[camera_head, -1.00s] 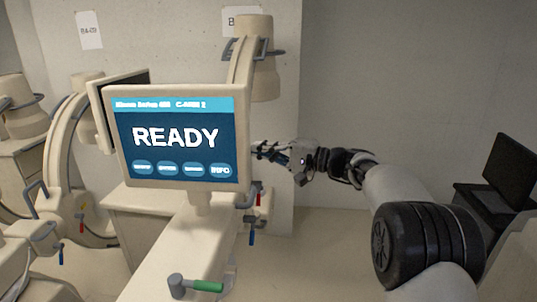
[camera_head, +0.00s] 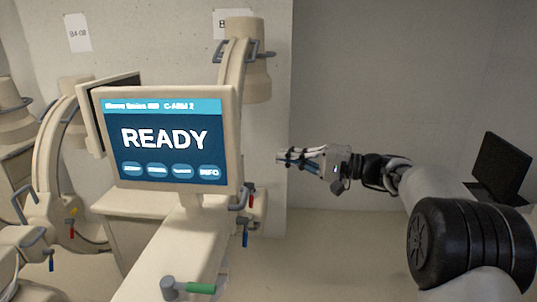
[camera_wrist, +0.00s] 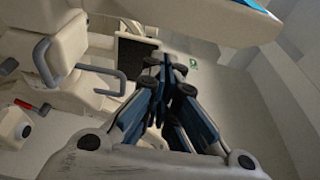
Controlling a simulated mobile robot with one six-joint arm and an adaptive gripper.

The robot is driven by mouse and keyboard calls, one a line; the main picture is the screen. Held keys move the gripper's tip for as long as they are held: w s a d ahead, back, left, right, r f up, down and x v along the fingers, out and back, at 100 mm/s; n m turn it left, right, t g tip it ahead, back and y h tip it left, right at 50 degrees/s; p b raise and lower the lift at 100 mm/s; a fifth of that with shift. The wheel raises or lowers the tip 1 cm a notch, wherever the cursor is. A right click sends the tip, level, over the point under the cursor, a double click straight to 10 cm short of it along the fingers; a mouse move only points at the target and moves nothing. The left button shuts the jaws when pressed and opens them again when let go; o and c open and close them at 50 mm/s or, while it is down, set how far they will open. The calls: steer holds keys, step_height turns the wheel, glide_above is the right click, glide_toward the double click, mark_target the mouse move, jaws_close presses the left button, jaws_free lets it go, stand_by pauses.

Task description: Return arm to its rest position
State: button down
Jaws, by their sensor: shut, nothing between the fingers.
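My gripper (camera_head: 285,158) is in the head view, right of the C-arm's monitor and apart from it. Its fingers point left, and it is shut and empty. The wrist view shows the closed fingers (camera_wrist: 168,78) from behind, with nothing between them. My arm reaches in from the lower right of the head view. The monitor (camera_head: 165,140) stands on a cream C-arm cart and its lit screen reads READY.
A green-handled lever (camera_head: 188,288) sits on the cart's front. Red and blue handles (camera_head: 245,235) hang at its right side. More cream C-arm equipment (camera_head: 60,150) stands at the left. A dark monitor (camera_head: 502,168) is at the far right. Floor and wall behind my gripper are clear.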

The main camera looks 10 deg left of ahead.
steer(key=s+d+f+h+b, duration=0.35)
steer(key=s+f+b, duration=0.35)
steer(key=s+f, duration=0.3)
steer(key=s+d+f+h+b, duration=0.2)
steer(key=s+f+h+b, duration=0.4)
steer(key=s, duration=0.6)
steer(key=s+d+f+n+t+h+b, duration=0.1)
steer(key=s+d+f+h+b, duration=0.3)
steer(key=f, duration=0.7)
steer(key=s+d+f+h+b, duration=0.4)
steer(key=s+d+f+b, duration=0.4)
steer(key=s+d+f, duration=0.4)
steer(key=s, duration=0.3)
steer(key=shift+n+t, duration=0.4)
steer(key=shift+a, duration=0.2)
